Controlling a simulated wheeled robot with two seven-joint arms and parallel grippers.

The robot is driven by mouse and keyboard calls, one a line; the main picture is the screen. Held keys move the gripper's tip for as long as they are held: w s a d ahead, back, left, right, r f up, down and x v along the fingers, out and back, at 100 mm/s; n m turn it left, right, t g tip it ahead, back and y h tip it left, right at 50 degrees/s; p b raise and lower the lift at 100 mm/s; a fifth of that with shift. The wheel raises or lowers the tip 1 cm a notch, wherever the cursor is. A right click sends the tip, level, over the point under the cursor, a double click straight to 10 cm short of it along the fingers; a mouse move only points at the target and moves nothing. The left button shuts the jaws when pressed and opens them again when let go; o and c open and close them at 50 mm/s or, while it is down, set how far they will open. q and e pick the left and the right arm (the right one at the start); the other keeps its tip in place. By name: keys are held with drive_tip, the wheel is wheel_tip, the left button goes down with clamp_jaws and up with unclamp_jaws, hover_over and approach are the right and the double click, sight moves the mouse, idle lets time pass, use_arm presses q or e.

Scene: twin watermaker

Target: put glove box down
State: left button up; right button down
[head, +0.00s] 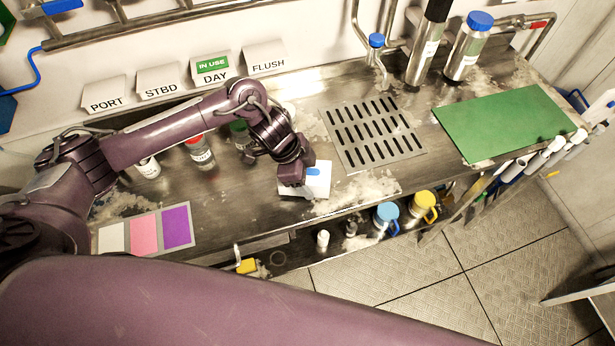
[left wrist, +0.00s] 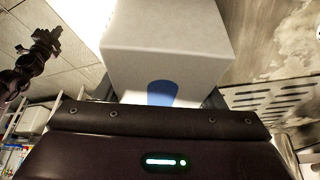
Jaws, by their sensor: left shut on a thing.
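The glove box (head: 319,182) is a small white box with a blue patch, over the front part of the worn counter (head: 290,222). My left gripper (head: 300,178) is shut on it, reaching down from above. In the left wrist view the glove box (left wrist: 168,45) fills the top middle, between the fingers, with its blue patch toward the gripper. Whether its underside touches the counter is hidden. My right gripper seems to be the dark shape (left wrist: 42,45) at the upper left of the left wrist view, too small to read.
A slotted drain grate (head: 372,133) lies right of the box, then a green mat (head: 503,122). Colour cards (head: 144,232) lie at the left. Bottles (head: 200,152) stand behind my left arm. Blue (head: 386,216) and yellow (head: 423,205) mugs are below the front edge.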

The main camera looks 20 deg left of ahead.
use_arm(q)
drive_tip(key=shift+f, duration=0.65)
drive_tip(key=shift+f, duration=0.2)
drive_tip(key=o, duration=1.1)
